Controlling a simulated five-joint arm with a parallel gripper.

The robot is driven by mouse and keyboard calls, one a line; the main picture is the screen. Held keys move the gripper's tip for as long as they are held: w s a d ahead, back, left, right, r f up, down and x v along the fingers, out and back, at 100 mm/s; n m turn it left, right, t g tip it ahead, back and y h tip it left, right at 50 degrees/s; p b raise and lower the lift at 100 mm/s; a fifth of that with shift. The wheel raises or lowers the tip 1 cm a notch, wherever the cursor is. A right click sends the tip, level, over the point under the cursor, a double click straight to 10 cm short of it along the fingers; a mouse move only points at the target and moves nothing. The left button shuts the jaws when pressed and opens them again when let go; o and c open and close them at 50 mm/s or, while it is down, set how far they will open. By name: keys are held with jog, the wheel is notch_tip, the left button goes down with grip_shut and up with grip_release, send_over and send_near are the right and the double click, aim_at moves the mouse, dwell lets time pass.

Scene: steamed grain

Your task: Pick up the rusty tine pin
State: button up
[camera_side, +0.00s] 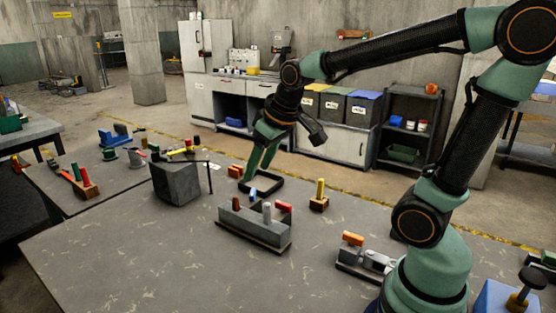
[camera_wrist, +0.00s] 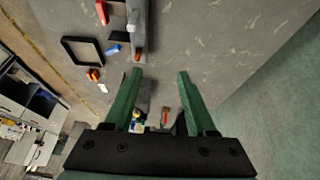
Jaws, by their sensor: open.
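The likely rusty tine pin (camera_side: 236,203) is a short reddish-brown peg standing at the left end of a grey slotted block (camera_side: 255,230) in the side view. A grey peg (camera_side: 267,212) and a red piece (camera_side: 284,208) are on the same block. In the wrist view, a rust-orange tip (camera_wrist: 137,28) shows on the grey block at the top, probably the same pin. My gripper (camera_side: 258,171) has green fingers pointing down above the table, behind the block. It is open and empty in the wrist view (camera_wrist: 160,72), with the block beyond the left fingertip.
A black square frame (camera_side: 264,190) and an orange block (camera_side: 235,171) lie behind the grey block. A yellow peg stands on a wooden base (camera_side: 319,203) to the right. A dark grey box (camera_side: 177,184) stands at left. The table's front (camera_side: 130,265) is clear.

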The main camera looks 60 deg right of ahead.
send_near(238, 203)
jog(key=w+f, duration=0.2)
jog(key=shift+d+f+g, duration=0.15)
jog(key=shift+f+g, duration=0.15)
jog(key=shift+f, duration=0.1)
jog(key=shift+x, duration=2.75)
jog(key=shift+s, duration=0.1)
jog(key=shift+c, duration=0.3)
grip_shut()
